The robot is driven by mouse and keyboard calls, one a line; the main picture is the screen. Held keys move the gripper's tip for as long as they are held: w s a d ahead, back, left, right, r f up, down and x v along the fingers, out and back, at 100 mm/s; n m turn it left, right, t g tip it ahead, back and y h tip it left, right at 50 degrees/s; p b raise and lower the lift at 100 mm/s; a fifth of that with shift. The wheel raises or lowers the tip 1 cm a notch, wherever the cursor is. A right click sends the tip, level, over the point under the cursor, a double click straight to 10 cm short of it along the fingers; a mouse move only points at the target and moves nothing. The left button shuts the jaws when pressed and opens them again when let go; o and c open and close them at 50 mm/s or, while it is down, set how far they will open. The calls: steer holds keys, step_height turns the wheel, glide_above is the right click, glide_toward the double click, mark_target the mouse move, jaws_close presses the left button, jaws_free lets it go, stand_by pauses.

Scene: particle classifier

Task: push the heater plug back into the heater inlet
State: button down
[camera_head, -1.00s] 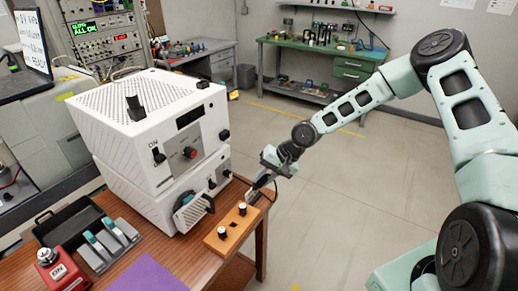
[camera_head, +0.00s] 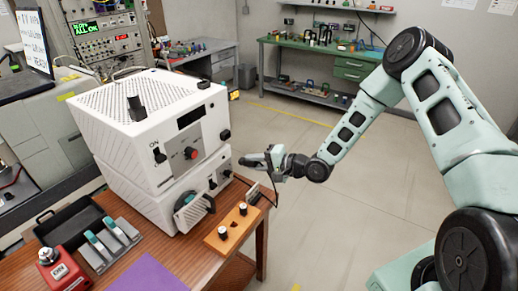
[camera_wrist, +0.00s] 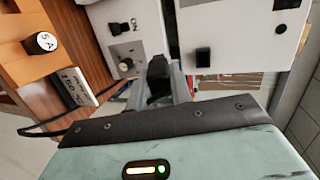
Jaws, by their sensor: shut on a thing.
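My gripper (camera_head: 262,159) is shut on a dark, blunt piece, apparently the heater plug (camera_wrist: 158,80), which points at the white machine's front. In the head view the dark plug end (camera_head: 250,160) is level with the lower white unit (camera_head: 190,190), in the air just right of it. The plug looks apart from the machine. A square black fitting (camera_head: 224,135) sits at the upper unit's lower right corner; it also shows in the wrist view (camera_wrist: 203,57). I cannot tell for certain whether it is the heater inlet.
A black cable (camera_wrist: 45,132) trails from near the gripper toward the table. A small labelled plate (camera_wrist: 75,87) and an orange block (camera_head: 230,230) with black-and-white knobs stand at the table's right edge. The floor to the right is clear.

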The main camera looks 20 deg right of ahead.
steer(key=r+t, duration=0.1)
steer(key=d+r+m+t, duration=0.1)
steer(key=r, duration=0.1)
steer(key=r+t, duration=0.1)
steer(key=shift+w+d+r+m+t, duration=0.25)
steer(key=shift+w+d+m+t, duration=0.05)
steer(key=shift+t, duration=0.1)
steer(key=shift+b+x, duration=0.9)
steer(key=shift+x, duration=1.95)
steer(key=shift+b, duration=0.4)
steer(key=shift+b+x, duration=0.65)
steer(key=shift+x, duration=0.85)
steer(key=c, duration=1.2)
jaws_free()
steer(key=shift+o, duration=0.2)
